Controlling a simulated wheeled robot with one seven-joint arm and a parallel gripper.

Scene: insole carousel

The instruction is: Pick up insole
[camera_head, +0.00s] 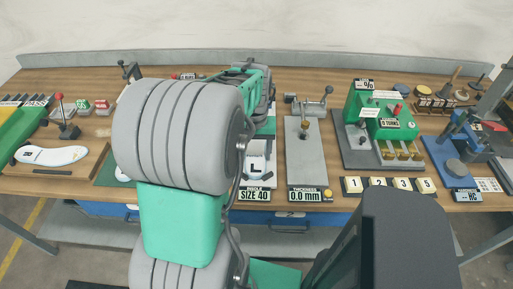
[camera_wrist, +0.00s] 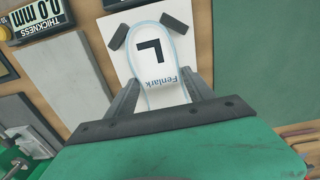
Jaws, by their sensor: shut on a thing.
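A white insole (camera_wrist: 151,68) with a black L and the word Fenlark lies lengthwise between my gripper's fingers in the wrist view. My gripper (camera_wrist: 148,31) is shut on it, with a dark fingertip at each side edge. A pale plate lies beneath the insole; any gap between them cannot be judged. In the head view, the L end of the insole (camera_head: 257,168) shows above a SIZE 40 label. My arm hides the rest of it and the fingertips.
A grey gauge plate reading 0.0 mm (camera_head: 306,165) stands right of the insole. Further right are a green device (camera_head: 375,115) and numbered blocks (camera_head: 388,186). Another white insole (camera_head: 50,156) lies at the left of the wooden bench (camera_head: 95,150).

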